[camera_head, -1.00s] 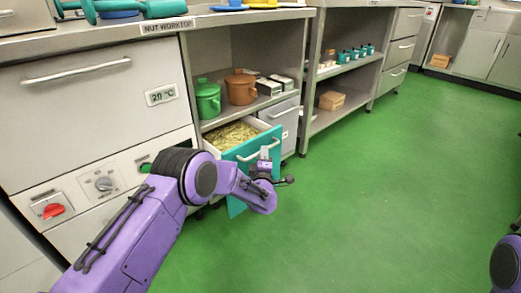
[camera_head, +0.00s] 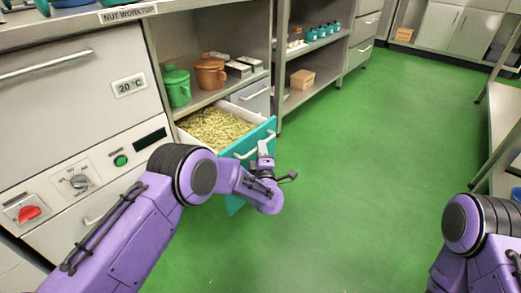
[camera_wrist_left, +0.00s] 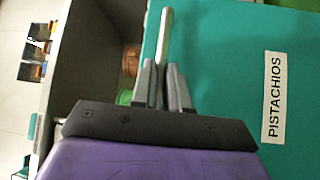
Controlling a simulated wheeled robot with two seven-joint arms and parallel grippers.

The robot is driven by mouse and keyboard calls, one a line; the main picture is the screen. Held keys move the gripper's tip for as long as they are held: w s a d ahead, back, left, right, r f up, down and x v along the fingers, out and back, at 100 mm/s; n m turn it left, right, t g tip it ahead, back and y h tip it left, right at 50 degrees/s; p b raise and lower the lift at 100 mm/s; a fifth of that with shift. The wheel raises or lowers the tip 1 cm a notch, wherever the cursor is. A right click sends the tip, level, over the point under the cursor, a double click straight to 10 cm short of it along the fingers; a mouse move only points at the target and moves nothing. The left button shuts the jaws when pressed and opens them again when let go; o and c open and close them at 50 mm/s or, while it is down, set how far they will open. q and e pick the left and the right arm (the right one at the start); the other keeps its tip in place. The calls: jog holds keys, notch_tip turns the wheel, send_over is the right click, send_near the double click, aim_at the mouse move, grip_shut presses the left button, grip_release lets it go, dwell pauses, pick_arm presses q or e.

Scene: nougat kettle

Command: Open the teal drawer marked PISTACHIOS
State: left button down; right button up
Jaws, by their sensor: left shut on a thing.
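The teal drawer (camera_head: 236,203) is pulled out from under the nut worktop, and greenish pistachios (camera_head: 216,128) show inside it. Its front carries the label PISTACHIOS (camera_wrist_left: 274,97) in the left wrist view. My left gripper (camera_head: 264,150) is at the drawer's pale bar handle (camera_head: 247,146). In the left wrist view the gripper's fingers (camera_wrist_left: 163,85) are closed around the handle (camera_wrist_left: 165,38). My right arm shows at the lower right, but its gripper is out of view.
A green pot (camera_head: 177,86) and a brown pot (camera_head: 210,72) stand on the shelf above the drawer. An oven-like unit (camera_head: 75,90) with knobs is at the left. The green floor (camera_head: 350,170) ahead and to the right is clear.

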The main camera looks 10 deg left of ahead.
pick_arm(q)
jog(key=c, duration=1.1)
grip_release()
jog(key=shift+a, duration=0.15)
jog(key=p+v, duration=0.3)
jog(key=v, duration=0.7)
jog(key=shift+s+f+p, duration=0.1)
jog(key=shift+s+p, duration=0.2)
jog(key=shift+p, duration=0.05)
pick_arm(e)
jog(key=r, duration=0.2)
jog(key=w+r+t, duration=0.1)
jog(key=shift+d+r+m+h, duration=0.25)
jog(key=shift+r+m+h, duration=0.15)
pick_arm(q)
jog(key=shift+d, duration=0.2)
